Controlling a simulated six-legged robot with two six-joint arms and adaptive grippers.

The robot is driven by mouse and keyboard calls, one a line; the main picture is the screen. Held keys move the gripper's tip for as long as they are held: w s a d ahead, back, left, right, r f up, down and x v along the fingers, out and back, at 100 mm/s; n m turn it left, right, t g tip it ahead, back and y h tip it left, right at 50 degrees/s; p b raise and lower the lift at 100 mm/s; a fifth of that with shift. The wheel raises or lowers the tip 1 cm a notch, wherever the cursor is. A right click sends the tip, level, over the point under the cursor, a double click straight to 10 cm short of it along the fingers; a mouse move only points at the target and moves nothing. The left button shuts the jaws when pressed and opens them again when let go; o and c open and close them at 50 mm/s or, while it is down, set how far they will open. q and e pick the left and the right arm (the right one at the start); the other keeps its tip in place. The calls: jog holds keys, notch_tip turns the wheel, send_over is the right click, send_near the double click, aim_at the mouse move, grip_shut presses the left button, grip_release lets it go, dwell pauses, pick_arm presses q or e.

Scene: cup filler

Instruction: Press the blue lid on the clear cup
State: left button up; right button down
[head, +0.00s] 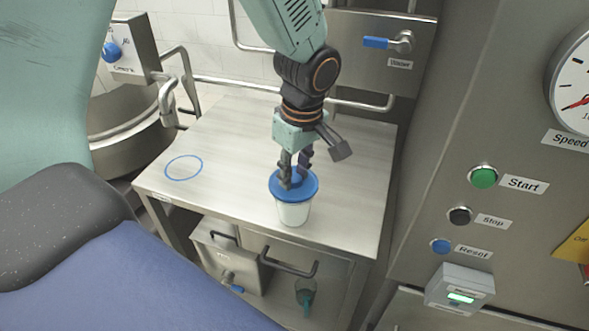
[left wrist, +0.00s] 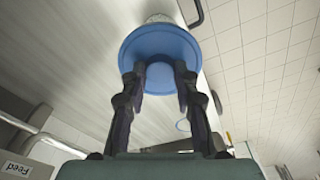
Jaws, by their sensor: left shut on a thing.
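The clear cup (head: 293,213), whitish inside, stands upright near the front of the steel table. The blue lid (head: 309,188) lies over its top and hides the rim. I cannot tell whether the lid is fully seated. My left gripper (head: 293,181) comes down from above, its fingers shut on the middle of the lid. In the left wrist view both fingertips (left wrist: 161,84) meet the lid (left wrist: 158,45) around its centre, and a bit of the cup (left wrist: 158,18) shows beyond it. My right gripper is not in view.
The steel table (head: 235,140) has free room left of the cup, with a blue ring mark (head: 183,156) on it. A metal pot (head: 125,135) stands at the left. A control panel with a green start button (head: 483,176) rises at the right. A pipe (head: 235,83) runs behind.

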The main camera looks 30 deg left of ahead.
pick_arm(q)
jog(key=shift+f, duration=0.35)
dwell(0.4)
jog(key=o, duration=0.7)
jog(key=shift+o, duration=0.2)
jog(key=shift+r, duration=0.15)
notch_tip(320, 180, up, 12)
jog(key=d, duration=0.1)
jog(key=shift+s+d, duration=0.15)
jog(key=shift+d, duration=0.05)
jog(key=shift+f, duration=0.2)
